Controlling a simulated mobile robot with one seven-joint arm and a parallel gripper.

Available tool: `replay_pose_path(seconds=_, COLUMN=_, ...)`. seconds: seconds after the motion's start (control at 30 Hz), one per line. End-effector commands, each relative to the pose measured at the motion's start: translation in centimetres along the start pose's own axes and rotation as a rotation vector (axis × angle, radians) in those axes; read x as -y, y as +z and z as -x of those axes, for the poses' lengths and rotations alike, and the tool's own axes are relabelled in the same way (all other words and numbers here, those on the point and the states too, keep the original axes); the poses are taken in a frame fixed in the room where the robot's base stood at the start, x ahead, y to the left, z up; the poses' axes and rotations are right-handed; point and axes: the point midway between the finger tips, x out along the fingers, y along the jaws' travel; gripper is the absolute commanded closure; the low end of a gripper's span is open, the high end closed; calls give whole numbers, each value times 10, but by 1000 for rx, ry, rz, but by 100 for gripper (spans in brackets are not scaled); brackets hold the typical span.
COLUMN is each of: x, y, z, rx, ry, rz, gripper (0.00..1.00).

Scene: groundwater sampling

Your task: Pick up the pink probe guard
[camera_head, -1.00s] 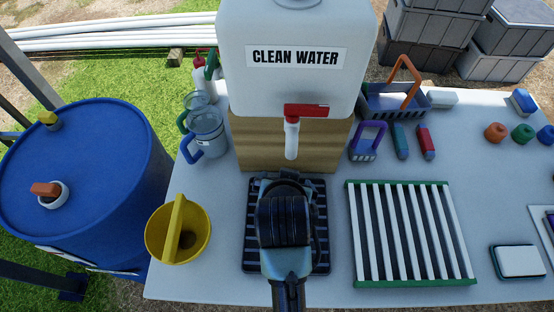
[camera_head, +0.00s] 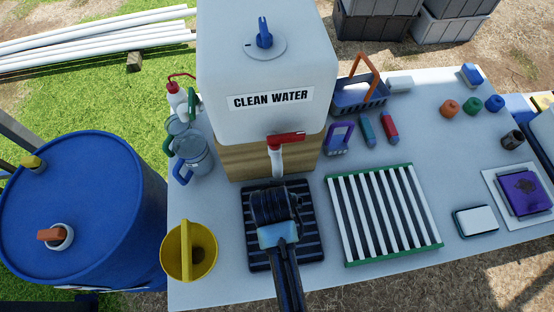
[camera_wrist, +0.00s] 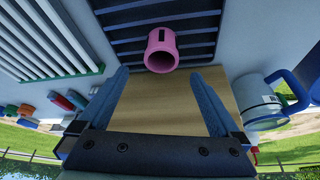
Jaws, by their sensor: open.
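The pink probe guard (camera_wrist: 162,50) is a short, hollow pink cylinder with a flared open rim and a dark slot in its side. In the wrist view it is at the black ribbed drain tray (camera_wrist: 118,32), apart from my fingers and just beyond their tips. My gripper (camera_wrist: 160,74) is open and empty, with one finger to each side of the guard in the picture. In the head view my wrist covers the middle of the black tray (camera_head: 256,262), so the guard and my fingertips are hidden there.
The clean water tank (camera_head: 225,115) stands on a wooden block (camera_head: 238,160), its red-handled tap (camera_head: 285,140) close behind my wrist. The front right tabletop is partly clear.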

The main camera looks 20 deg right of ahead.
Motion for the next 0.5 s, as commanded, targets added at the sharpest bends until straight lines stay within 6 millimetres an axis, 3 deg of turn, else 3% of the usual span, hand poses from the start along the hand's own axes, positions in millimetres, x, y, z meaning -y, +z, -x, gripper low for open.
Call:
replay_pose_path(seconds=0.27, x=0, y=0, z=-16, rx=0, ry=0, rz=1, gripper=1)
replay_pose_path(seconds=0.5, x=1, y=5, z=-42, rx=2, ry=0, rz=0, gripper=1)
